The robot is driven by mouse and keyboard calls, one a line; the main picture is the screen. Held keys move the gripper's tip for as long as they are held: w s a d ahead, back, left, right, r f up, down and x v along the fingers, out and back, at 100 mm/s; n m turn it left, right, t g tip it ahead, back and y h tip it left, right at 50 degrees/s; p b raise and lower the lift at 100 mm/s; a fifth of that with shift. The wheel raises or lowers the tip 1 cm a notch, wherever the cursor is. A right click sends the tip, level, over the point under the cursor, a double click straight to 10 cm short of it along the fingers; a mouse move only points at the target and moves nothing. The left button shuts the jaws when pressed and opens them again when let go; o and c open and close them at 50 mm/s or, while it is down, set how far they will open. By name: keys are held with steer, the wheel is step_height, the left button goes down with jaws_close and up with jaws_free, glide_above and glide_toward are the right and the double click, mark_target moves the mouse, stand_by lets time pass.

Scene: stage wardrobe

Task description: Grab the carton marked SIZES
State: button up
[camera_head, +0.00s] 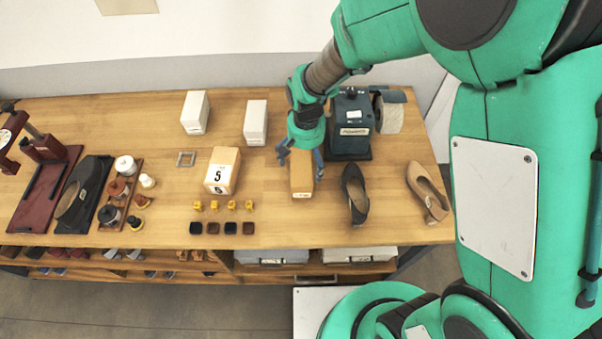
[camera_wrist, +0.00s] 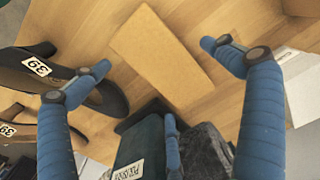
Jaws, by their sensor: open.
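A tan carton (camera_head: 301,178) stands on the wooden table with a small label on its front edge, too small to read for certain. It also shows in the wrist view as a plain tan block (camera_wrist: 163,55); no label shows there. My gripper (camera_head: 300,157) is open above this carton, one finger to each side. In the wrist view my blue fingers (camera_wrist: 155,60) are spread wider than the carton, with gaps on both sides. I cannot tell whether either finger touches it.
A black shoe (camera_head: 355,193) and a tan shoe (camera_head: 427,190) are to the right. A numbered carton (camera_head: 222,171) and two white cartons (camera_head: 195,112) (camera_head: 256,122) are left. Bare wood lies around.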

mark_target(305, 166)
stand_by(0.3)
steer(key=shift+f+b, duration=0.65)
steer(key=shift+f, duration=1.95)
steer(key=c, duration=1.4)
